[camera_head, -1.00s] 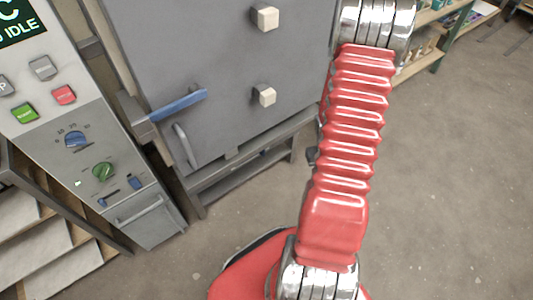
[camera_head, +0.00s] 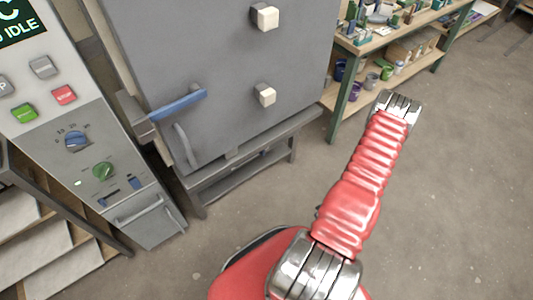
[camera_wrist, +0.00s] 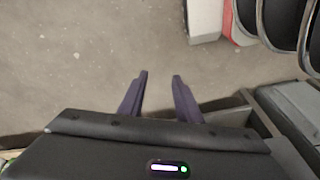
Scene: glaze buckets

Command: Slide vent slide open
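The grey control panel (camera_head: 130,160) stands at the left in the head view. Its lower part carries a blue knob (camera_head: 75,141), a green knob (camera_head: 103,172) and two small blue controls, one at the left (camera_head: 103,202) and one at the right (camera_head: 136,184). I cannot tell for sure which of these is the vent slide, or its position. My gripper (camera_wrist: 160,74) is open and empty in the wrist view, its two dark fingers apart over bare floor. In the head view my gripper is hidden; only my red arm shows, right of the kiln and apart from the panel.
The grey kiln (camera_head: 215,75) with a blue-handled latch (camera_head: 180,104) stands beside the panel on a low stand (camera_head: 250,160). Wooden steps or shelves (camera_head: 40,240) are at lower left. A green-legged shelf (camera_head: 340,118) holds pots at the back. Floor on the right is clear.

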